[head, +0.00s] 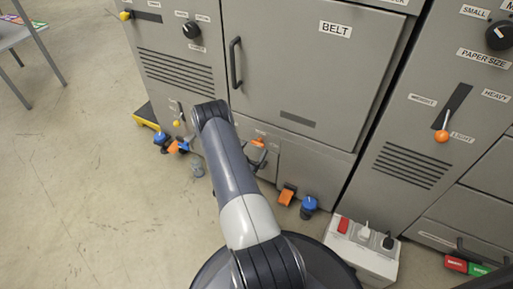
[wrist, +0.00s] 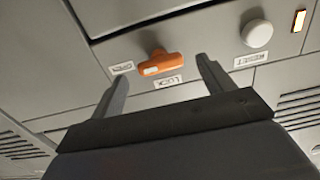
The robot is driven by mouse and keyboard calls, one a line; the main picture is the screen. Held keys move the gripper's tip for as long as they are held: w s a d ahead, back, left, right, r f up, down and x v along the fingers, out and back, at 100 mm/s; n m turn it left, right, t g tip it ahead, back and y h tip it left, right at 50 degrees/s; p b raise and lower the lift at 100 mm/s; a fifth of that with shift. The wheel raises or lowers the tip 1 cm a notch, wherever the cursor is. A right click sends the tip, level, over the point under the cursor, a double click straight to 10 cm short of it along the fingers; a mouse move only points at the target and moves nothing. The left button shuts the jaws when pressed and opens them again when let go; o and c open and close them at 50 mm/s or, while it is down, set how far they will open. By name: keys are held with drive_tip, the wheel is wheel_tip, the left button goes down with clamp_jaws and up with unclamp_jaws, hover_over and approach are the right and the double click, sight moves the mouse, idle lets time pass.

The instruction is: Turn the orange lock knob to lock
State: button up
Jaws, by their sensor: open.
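The orange lock knob (wrist: 163,62) shows in the wrist view on the grey machine panel. It is a bar-shaped knob with a white mark on its left end, lying nearly sideways with a slight tilt. In the head view the knob (head: 258,142) is a small orange patch low on the panel under the BELT door, partly hidden by my gripper (head: 257,158).
A white round knob (wrist: 257,33) and a lit indicator (wrist: 299,20) sit right of the lock knob. Below the panel, near the floor, are an orange part (head: 287,194) and a blue part (head: 309,205). A white power box (head: 365,262) stands at the right. Open floor lies left.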

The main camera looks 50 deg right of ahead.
sight(257, 145)
drive_tip(key=shift+x, duration=1.55)
drive_tip(key=shift+c, duration=0.2)
drive_tip(key=c, duration=0.9)
drive_tip(key=shift+c, duration=0.2)
